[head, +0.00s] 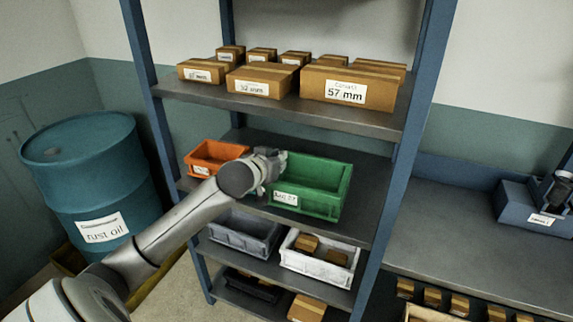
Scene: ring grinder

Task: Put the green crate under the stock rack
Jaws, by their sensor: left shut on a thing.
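The green crate (318,188) is on the middle shelf of the blue-framed stock rack (385,210), right of an orange crate. It looks empty and has a white label on its front. My left gripper (272,168) is at the crate's left end, shut on it; the fingertips are mostly hidden by the wrist. Whether the crate rests on the shelf or is slightly lifted, I cannot tell. The floor under the rack is mostly hidden by the lower shelves. My right gripper is not in view.
An orange crate (213,154) sits left of the green one. Cardboard boxes (348,88) fill the top shelf. A grey crate (243,235) and a white crate (318,262) are below. A rust oil drum (90,175) stands left, a workbench (470,245) right.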

